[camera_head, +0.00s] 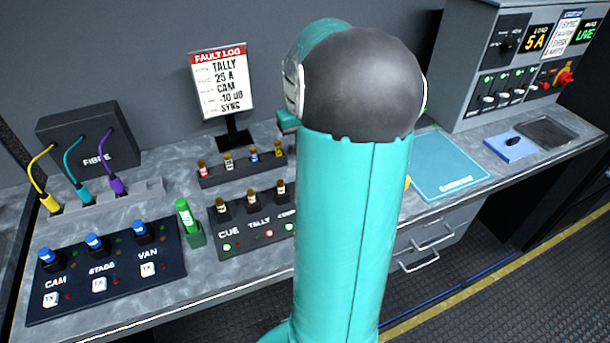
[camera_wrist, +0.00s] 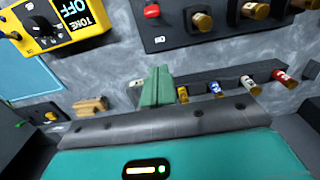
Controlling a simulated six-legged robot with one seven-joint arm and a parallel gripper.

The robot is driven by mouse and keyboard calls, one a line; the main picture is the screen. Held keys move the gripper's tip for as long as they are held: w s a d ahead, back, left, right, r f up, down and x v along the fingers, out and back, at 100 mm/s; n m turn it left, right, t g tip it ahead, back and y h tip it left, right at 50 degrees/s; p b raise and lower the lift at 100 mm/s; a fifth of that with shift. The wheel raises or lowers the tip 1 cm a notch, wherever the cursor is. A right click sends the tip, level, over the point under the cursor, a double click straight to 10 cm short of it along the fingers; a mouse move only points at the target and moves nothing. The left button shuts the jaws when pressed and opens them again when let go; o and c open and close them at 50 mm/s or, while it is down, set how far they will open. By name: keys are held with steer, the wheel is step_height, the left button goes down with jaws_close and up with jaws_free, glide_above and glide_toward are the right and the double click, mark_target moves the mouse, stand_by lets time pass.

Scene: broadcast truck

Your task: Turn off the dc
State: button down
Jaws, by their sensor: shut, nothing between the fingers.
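No label reading "DC" is legible in either view. A grey power cabinet (camera_head: 462,75) at the upper right of the head view carries a black rotary knob (camera_head: 507,41), a "5 A" display (camera_head: 536,39), a green "LIVE" display (camera_head: 586,32), several small switches with green lights (camera_head: 503,97) and a red knob (camera_head: 565,77). My gripper (camera_wrist: 157,75) is shut and empty in the wrist view, its green fingers together above the bench. It is apart from the cabinet, which the wrist view does not show. My teal arm hides much of the bench middle in the head view.
A yellow box marked "TONE OFF" (camera_wrist: 62,32) and a dark switch panel (camera_wrist: 220,15) are near my gripper. A row of coloured plugs (camera_head: 240,168), a CAM/STAGE/VAN panel (camera_head: 105,268) and a fault log sign (camera_head: 222,80) stand left. A blue mat (camera_head: 450,165) lies right.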

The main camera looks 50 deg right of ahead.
step_height(320, 180, down, 10)
steer(key=shift+f, duration=0.25)
steer(key=shift+s+a+r, duration=0.3)
steer(key=shift+s+r, duration=0.05)
steer(key=shift+s, duration=0.2)
steer(key=shift+s+a+r, duration=0.25)
steer(key=shift+s+r, duration=0.05)
steer(key=shift+s, duration=0.25)
steer(key=shift+s+a+r, duration=0.25)
steer(key=shift+s+a, duration=0.15)
steer(key=shift+s, duration=0.2)
steer(key=shift+w, duration=0.1)
steer(key=shift+s+t, duration=0.2)
steer(key=shift+t, duration=0.1)
